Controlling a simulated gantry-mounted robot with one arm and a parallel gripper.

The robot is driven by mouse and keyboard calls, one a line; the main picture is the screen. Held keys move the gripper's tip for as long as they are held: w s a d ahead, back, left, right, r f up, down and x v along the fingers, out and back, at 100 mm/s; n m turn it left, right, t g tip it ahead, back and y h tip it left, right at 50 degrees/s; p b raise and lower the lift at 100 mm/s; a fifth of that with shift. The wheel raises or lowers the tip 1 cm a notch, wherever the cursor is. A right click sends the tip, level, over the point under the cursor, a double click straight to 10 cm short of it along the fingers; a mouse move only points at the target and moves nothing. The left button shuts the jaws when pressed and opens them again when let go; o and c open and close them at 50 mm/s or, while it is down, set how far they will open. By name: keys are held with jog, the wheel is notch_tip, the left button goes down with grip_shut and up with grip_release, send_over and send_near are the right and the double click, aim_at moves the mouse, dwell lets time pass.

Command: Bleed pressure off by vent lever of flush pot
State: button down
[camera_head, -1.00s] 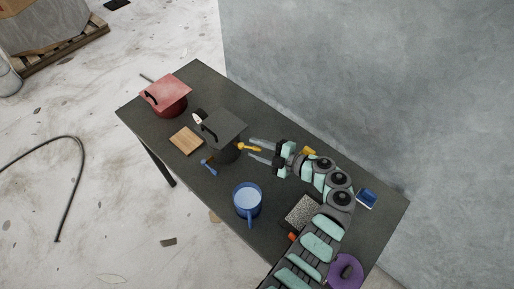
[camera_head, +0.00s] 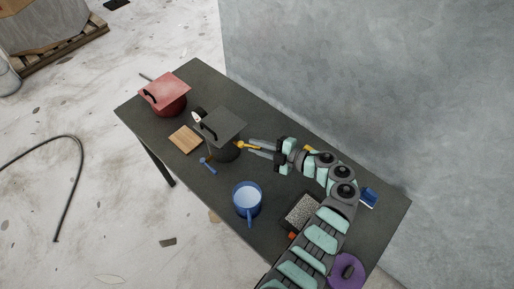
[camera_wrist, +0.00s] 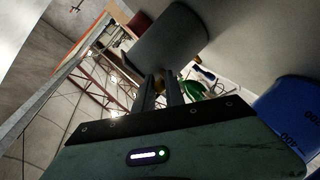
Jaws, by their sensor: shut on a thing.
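The flush pot (camera_head: 222,130) is a dark grey pot with a flat square lid and a black handle, upright on the dark table. A yellow vent lever (camera_head: 243,145) sticks out of its right side. My gripper (camera_head: 254,149) reaches in from the right, with its fingers shut on the lever. In the wrist view the grey pot (camera_wrist: 168,42) is just ahead of my gripper (camera_wrist: 163,82). The fingers partly hide the lever there.
A red pot (camera_head: 165,94) stands at the table's far left. A wooden board (camera_head: 186,140), a small blue tool (camera_head: 208,166) and a blue mug (camera_head: 247,200) are near the front edge. A grey-speckled block (camera_head: 302,211) and a purple object (camera_head: 346,271) are beside my arm.

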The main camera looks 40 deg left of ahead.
jog(key=n+g+b, duration=0.1)
jog(key=b, duration=0.4)
jog(key=w+a+f+n+g+h+b, duration=0.1)
jog(key=g+b, duration=0.1)
jog(key=b, duration=0.4)
jog(key=shift+w+f, duration=0.15)
jog(key=b, duration=0.3)
jog(key=shift+w+n+g, duration=0.1)
jog(key=shift+n+g, duration=0.3)
jog(key=h+b, duration=0.1)
jog(key=b, duration=0.3)
jog(key=shift+a+n+g, duration=0.15)
jog(key=shift+n+g, duration=0.15)
jog(key=shift+r+g+b, duration=0.3)
jog(key=shift+r+b, duration=0.05)
jog(key=shift+b, duration=0.6)
jog(key=shift+r, duration=0.3)
jog(key=c, duration=1.4)
grip_release()
